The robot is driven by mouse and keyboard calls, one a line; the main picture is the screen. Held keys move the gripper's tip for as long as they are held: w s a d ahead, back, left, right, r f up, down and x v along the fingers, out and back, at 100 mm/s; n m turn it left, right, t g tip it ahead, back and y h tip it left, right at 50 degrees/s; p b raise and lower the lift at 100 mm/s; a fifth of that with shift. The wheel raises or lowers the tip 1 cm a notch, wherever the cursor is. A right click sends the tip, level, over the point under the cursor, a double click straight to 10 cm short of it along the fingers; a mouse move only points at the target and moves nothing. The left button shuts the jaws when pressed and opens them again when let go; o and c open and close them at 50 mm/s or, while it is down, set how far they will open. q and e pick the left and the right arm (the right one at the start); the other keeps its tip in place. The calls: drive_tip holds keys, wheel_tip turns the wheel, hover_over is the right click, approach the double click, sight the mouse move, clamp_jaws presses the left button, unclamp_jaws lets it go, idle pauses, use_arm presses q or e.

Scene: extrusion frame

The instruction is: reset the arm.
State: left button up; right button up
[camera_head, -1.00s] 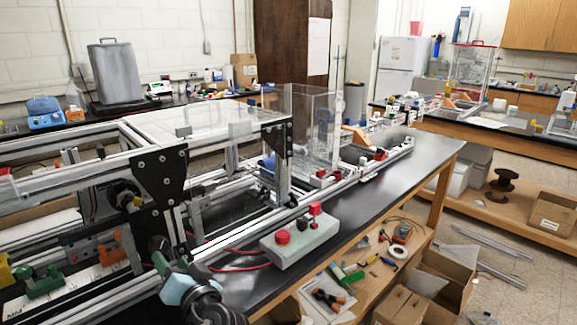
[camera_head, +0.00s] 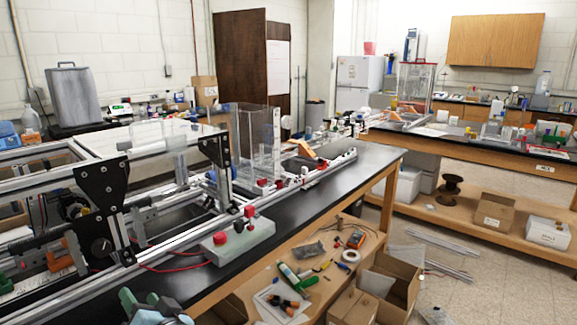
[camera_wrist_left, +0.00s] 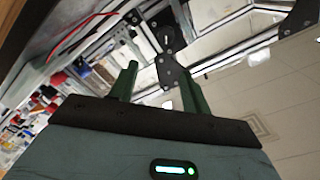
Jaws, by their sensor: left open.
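My left gripper (camera_head: 150,305) shows at the bottom of the head view, in front of the black bench's near edge. In the left wrist view its two green fingers (camera_wrist_left: 160,88) stand apart with nothing between them. The aluminium extrusion frame (camera_head: 60,175) with black plates stands on the bench at the left. In the wrist view the frame's rails and a black plate (camera_wrist_left: 172,72) show beyond the fingers. My right gripper is not in view.
A grey box with red buttons (camera_head: 238,240) sits near the edge of the black bench (camera_head: 375,158). A lower wooden shelf (camera_head: 345,268) holds tools and tape. Cardboard boxes (camera_head: 390,285) stand at its right. Open floor (camera_head: 480,295) lies to the right.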

use_arm(q)
drive_tip(key=s+d+f+m+h, duration=0.2)
drive_tip(key=s+f+h, duration=0.25)
drive_tip(key=f, duration=0.65)
drive_tip(key=s+d+f+m+h, duration=0.2)
drive_tip(key=s+f+h, duration=0.3)
drive_tip(key=f, duration=0.7)
drive_tip(key=s+d+f+g+h, duration=0.1)
drive_tip(key=s+f, duration=0.3)
drive_tip(key=s, duration=0.7)
drive_tip(key=s+d+f+n+g+h, duration=0.1)
drive_tip(key=s+d+f+g+h, duration=0.1)
drive_tip(key=s, duration=1)
wheel_tip(320, 180, down, 4)
drive_tip(key=d+h, duration=0.1)
drive_tip(key=h, duration=0.1)
drive_tip(key=shift+s+r+h+p, duration=0.2)
drive_tip(key=shift+s+h+p, duration=0.1)
drive_tip(key=shift+h, duration=0.05)
